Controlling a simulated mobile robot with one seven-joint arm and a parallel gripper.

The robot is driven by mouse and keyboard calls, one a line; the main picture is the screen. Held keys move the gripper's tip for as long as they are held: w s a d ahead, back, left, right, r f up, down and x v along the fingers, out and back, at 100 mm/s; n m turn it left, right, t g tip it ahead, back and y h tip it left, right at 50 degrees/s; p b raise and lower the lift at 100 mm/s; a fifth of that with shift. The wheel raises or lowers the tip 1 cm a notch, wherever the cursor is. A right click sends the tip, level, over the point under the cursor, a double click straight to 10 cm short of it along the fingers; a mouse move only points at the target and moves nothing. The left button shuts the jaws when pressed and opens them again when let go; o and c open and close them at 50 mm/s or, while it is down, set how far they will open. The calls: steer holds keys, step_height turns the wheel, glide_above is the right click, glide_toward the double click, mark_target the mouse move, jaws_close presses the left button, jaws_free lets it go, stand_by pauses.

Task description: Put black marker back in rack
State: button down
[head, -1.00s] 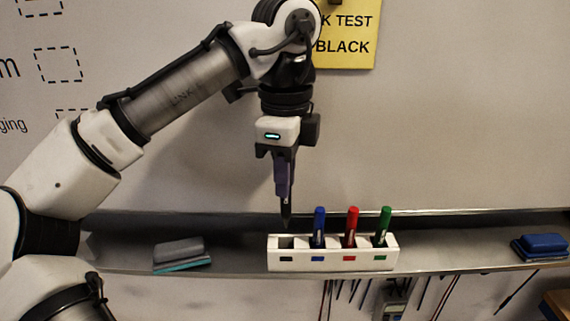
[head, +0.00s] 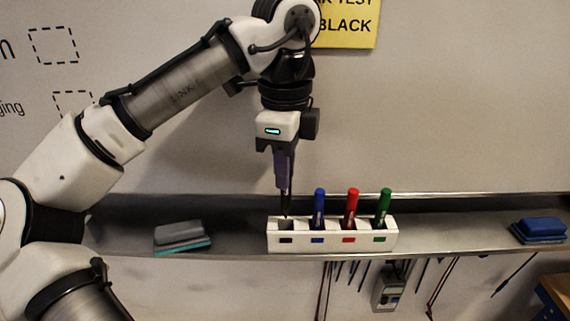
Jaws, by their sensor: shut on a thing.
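The white marker rack (head: 332,249) sits on the grey ledge, with colour labels on its front. Its leftmost slot, labelled black, holds no standing marker. My gripper (head: 285,182) is above that slot, pointing down, shut on the slim black marker (head: 286,203). The black marker hangs upright, its lower end at the slot's opening; whether it is inside the slot or just behind its edge I cannot tell. A blue marker (head: 319,203), a red marker (head: 351,206) and a green marker (head: 383,206) stand in the other slots.
A grey eraser (head: 181,233) lies on the ledge (head: 450,231) to the left, a blue eraser (head: 540,230) to the right. A yellow sign (head: 348,22) is on the whiteboard above. Tools and a meter (head: 390,287) hang below the ledge.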

mark_target(285, 206)
steer(key=shift+f, duration=0.2)
stand_by(0.5)
steer(key=shift+f+b, duration=0.65)
steer(key=shift+f, duration=1.25)
steer(key=shift+f, duration=0.15)
steer(key=c, duration=0.7)
jaws_free()
steer(key=shift+c, duration=0.2)
steer(key=shift+r+p, duration=0.8)
steer(key=shift+r, duration=4.25)
